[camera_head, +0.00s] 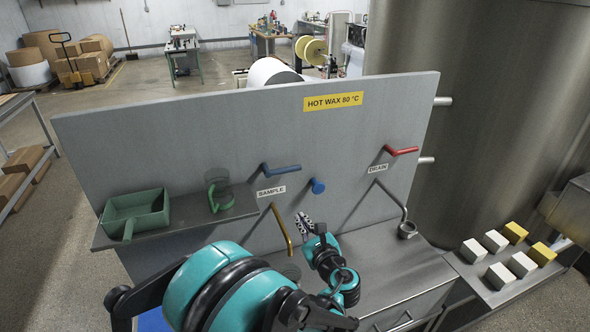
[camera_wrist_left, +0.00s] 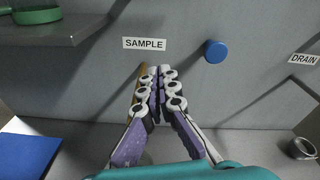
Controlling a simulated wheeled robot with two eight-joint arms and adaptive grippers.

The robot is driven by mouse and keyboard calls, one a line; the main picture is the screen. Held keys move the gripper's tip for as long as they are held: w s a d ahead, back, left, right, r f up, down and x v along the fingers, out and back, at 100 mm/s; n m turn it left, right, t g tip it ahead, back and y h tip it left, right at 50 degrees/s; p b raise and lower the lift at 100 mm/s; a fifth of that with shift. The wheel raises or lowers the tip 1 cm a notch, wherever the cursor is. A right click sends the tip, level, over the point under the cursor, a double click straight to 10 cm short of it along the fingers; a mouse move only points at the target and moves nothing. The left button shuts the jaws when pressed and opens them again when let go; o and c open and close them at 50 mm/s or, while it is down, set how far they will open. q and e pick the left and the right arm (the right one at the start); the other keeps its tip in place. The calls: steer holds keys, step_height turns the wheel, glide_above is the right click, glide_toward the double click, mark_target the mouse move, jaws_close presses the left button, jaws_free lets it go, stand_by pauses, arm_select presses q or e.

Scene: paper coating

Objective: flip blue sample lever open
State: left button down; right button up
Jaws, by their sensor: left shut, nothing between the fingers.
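The blue sample lever (camera_head: 281,169) sticks out of the grey panel (camera_head: 160,130) above the SAMPLE label (camera_head: 271,191), its handle pointing right and nearly level. It is not in the left wrist view, where the SAMPLE label (camera_wrist_left: 145,43) is at the top. My left gripper (camera_head: 303,220) is below and right of the lever, apart from it. In the left wrist view my left gripper (camera_wrist_left: 160,72) has its fingertips together, with nothing between them. My right gripper is not in view.
A blue round knob (camera_head: 317,186) is right of the label. A brass spout (camera_head: 281,229) hangs beside my left gripper. A red drain lever (camera_head: 401,151) is farther right. A green scoop (camera_head: 136,213) and green mug (camera_head: 220,196) stand on the left shelf.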

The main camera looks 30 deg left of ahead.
arm_select(q)
steer(key=m, duration=0.1)
steer(key=w+r+m+t+y, duration=0.1)
steer(key=d+m, duration=0.1)
steer(key=shift+w+r, duration=0.2)
steer(key=shift+w, duration=0.05)
steer(key=shift+a, duration=0.1)
steer(key=w+a+r, duration=0.4)
steer(key=w+a, duration=0.3)
steer(key=a, duration=0.1)
steer(key=shift+r, duration=0.2)
steer(key=shift+a, duration=0.1)
